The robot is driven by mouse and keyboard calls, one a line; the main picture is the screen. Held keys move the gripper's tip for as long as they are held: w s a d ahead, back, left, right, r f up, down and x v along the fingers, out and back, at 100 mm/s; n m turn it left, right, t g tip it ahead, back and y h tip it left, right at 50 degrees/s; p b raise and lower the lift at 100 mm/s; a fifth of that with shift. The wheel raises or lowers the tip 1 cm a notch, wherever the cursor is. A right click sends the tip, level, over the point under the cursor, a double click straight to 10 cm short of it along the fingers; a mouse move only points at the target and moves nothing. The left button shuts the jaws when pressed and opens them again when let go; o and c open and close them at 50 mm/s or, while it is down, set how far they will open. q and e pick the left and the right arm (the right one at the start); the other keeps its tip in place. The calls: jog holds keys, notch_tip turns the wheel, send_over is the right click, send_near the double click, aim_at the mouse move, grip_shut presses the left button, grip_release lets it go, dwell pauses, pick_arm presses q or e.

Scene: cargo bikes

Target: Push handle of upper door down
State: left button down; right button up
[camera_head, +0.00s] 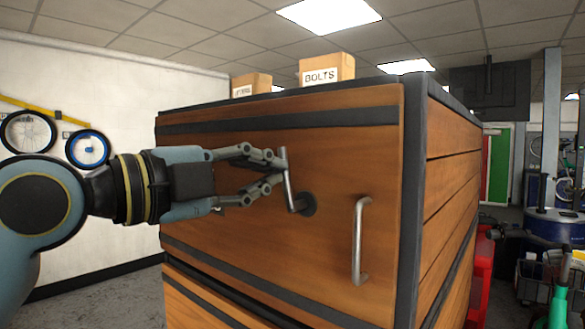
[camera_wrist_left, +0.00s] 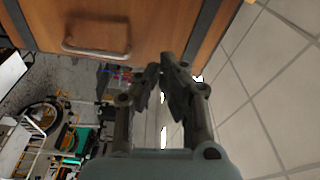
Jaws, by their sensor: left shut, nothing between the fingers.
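The upper door (camera_head: 240,215) is a brown wooden panel with dark bands on the front of a wooden box, and it looks closed. Its silver lever handle (camera_head: 290,190) points up, tilted slightly left, from a round dark mount. My left gripper (camera_head: 282,163) comes in from the left with its fingertips at the upper part of the lever, touching or very close; I cannot tell which. The left wrist view also shows the gripper (camera_wrist_left: 163,75), shut with nothing between its fingers. The lever cannot be made out there. My right gripper is out of view.
A fixed silver pull handle (camera_head: 359,240) is right of the lever and shows in the left wrist view (camera_wrist_left: 95,49). A lower door (camera_head: 205,303) lies beneath. A box marked BOLTS (camera_head: 326,69) and another box (camera_head: 250,84) stand on top. Wheels hang on the left wall.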

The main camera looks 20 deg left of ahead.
pick_arm(q)
jog(key=b+x, duration=0.4)
jog(key=x, duration=0.6)
jog(key=shift+w+d+r, duration=0.15)
jog(key=shift+r, duration=0.05)
jog(key=shift+w+a+f+p, duration=0.1)
jog(key=shift+a+f, duration=0.05)
jog(key=shift+a, duration=0.55)
jog(key=shift+w+a+f+p, duration=0.1)
jog(key=shift+a+f, duration=0.1)
jog(key=shift+a, duration=0.5)
jog(key=shift+a+f+p, duration=0.1)
jog(key=shift+a+f, duration=0.05)
jog(key=shift+a, duration=0.5)
jog(key=shift+w+a+r+n, duration=0.15)
jog(key=shift+a+n, duration=0.35)
jog(key=shift+n, duration=0.3)
jog(key=w+a+f+n+t, duration=0.1)
jog(key=a+n, duration=0.2)
jog(key=n, duration=0.4)
jog(key=w+a+f+n+t+y, duration=0.1)
jog(key=a+f+n, duration=0.1)
jog(key=n, duration=0.6)
jog(key=shift+w+a+f+y, duration=0.25)
jog(key=shift+a+f+y, duration=0.05)
jog(key=shift+a, duration=0.6)
